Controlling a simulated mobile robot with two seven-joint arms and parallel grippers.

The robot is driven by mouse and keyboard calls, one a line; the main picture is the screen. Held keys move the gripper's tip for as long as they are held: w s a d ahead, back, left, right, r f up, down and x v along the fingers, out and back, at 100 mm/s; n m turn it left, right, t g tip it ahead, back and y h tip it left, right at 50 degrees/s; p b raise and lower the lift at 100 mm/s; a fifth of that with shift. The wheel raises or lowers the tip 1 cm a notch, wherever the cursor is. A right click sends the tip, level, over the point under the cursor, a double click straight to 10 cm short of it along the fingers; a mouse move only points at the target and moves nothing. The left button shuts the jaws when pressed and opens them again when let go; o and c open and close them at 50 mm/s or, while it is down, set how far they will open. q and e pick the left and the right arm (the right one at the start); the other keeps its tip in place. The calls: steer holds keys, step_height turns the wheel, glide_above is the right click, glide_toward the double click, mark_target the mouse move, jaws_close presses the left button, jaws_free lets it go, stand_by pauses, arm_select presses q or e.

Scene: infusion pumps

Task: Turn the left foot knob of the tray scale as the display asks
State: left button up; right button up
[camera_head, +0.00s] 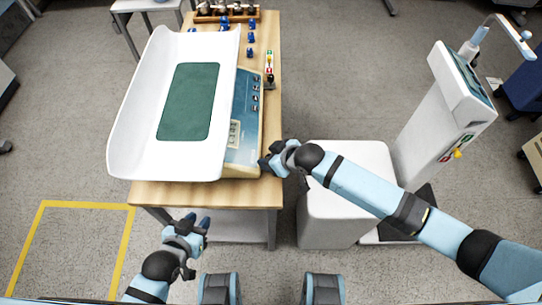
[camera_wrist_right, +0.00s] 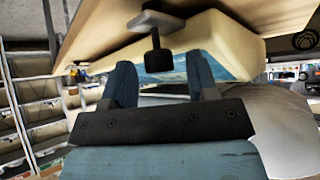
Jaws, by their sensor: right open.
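The tray scale has a white curved tray (camera_head: 130,130) with a green mat and a blue front panel (camera_head: 244,120) on its right side. Its small display (camera_head: 234,133) is too small to read. A scale foot with a black knob (camera_wrist_right: 158,60) on a short stem shows in the right wrist view. My right gripper (camera_head: 266,164) is at the scale's near right corner. In the right wrist view its two fingers (camera_wrist_right: 160,72) are apart, with the knob appearing between them; I cannot tell whether they touch it. My left gripper (camera_head: 197,222) is open and empty, below the table's near edge.
The scale stands on a wooden table (camera_head: 160,194). Blue weights (camera_head: 250,38) and a wooden rack (camera_head: 227,14) are at the back. A small coloured level or tool (camera_head: 269,65) lies right of the panel. A white cabinet (camera_head: 350,160) and a white pump stand (camera_head: 435,120) are to the right.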

steer(key=shift+a, duration=0.1)
steer(key=c, duration=0.9)
steer(key=shift+c, duration=0.2)
steer(key=shift+w+n, duration=0.1)
steer(key=shift+n, duration=0.3)
